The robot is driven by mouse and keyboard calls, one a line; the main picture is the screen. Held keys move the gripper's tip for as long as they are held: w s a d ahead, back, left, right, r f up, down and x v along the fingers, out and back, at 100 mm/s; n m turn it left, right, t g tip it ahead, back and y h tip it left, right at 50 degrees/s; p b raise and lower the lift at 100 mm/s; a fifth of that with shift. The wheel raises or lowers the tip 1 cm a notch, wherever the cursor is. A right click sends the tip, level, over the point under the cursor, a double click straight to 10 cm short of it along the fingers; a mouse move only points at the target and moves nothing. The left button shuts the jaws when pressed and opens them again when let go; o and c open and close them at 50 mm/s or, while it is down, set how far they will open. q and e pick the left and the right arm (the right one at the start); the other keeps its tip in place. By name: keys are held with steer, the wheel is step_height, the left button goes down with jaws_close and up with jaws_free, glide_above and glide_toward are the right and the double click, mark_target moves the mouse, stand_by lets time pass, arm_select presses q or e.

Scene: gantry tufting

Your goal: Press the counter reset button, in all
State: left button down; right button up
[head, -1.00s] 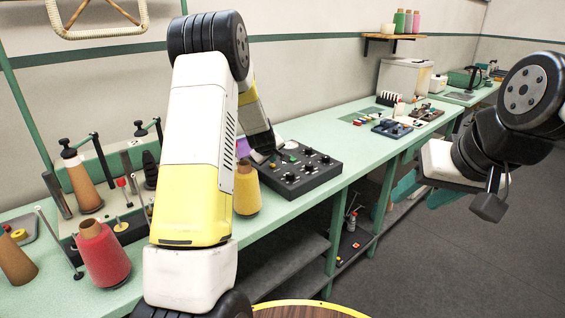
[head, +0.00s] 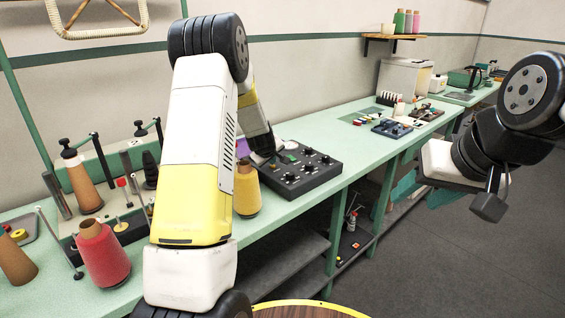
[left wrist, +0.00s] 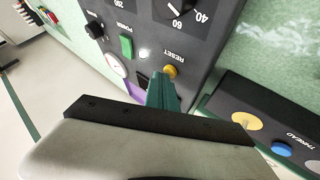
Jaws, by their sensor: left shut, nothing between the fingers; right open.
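The dark control box (head: 308,172) stands on the green bench in the head view. In the left wrist view its panel (left wrist: 205,22) carries a yellow button (left wrist: 170,71) beside the RESET label. My left gripper (left wrist: 163,92) is shut and empty, its green fingertips right by the yellow button and partly overlapping it; I cannot tell whether they touch. In the head view my left gripper (head: 272,158) is over the box's left part, and the button cannot be made out. My right gripper (head: 422,192) is open and empty, off the bench's front edge.
A green POWER button (left wrist: 127,45), a lit white lamp and knobs share the panel. A second dark panel (left wrist: 240,98) labelled THREAD has yellow and blue round parts. A yellow cone (head: 246,190) stands left of the box, a red cone (head: 103,255) further left.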

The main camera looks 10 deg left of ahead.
arm_select(q)
steer(key=shift+f, duration=0.1)
stand_by(0.3)
steer(key=shift+r, duration=0.85)
steer(key=shift+r, duration=2.5)
